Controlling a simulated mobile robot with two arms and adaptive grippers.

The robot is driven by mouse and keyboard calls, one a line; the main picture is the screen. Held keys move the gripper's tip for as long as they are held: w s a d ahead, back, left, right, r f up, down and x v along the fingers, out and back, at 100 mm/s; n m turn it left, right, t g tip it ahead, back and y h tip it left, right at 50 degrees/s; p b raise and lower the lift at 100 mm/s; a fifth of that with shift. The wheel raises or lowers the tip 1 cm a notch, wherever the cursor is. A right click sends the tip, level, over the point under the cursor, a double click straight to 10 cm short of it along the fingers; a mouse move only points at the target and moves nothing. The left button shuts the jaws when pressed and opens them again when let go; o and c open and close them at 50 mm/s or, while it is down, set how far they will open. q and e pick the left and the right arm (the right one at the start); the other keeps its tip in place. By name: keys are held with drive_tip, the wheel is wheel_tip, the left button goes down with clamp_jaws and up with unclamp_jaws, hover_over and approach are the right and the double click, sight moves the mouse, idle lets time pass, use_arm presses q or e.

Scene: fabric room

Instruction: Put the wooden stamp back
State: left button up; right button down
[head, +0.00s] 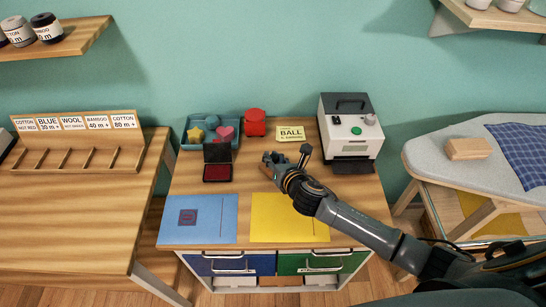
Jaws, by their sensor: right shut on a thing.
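My right gripper (284,162) reaches in from the right and is over the back middle of the worktable (340,205), behind the yellow sheet. It is shut on a small brown thing, seemingly the wooden stamp (267,169), mostly hidden by the fingers. I cannot tell whether the stamp touches the table. An open ink pad (217,172) with a dark red surface lies to the left of the gripper. A teal tray (187,147) behind it holds a yellow star, a teal piece and a pink heart. My left gripper is not in view.
A blue sheet (215,232) bears a dark square print; a yellow sheet (270,230) lies beside it. A red container (255,122), a yellow BALL card (290,133) and a white machine (352,130) stand at the back. A wooden block (468,148) lies on the ironing board (430,160).

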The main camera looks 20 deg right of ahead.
drive_tip(key=shift+f, duration=0.15)
drive_tip(key=c, duration=1.1)
unclamp_jaws()
drive_tip(key=shift+r, duration=0.25)
drive_tip(key=shift+s, duration=0.35)
drive_tip(key=v, duration=1.1)
drive_tip(key=shift+s+r, duration=0.1)
drive_tip(key=shift+s, duration=0.1)
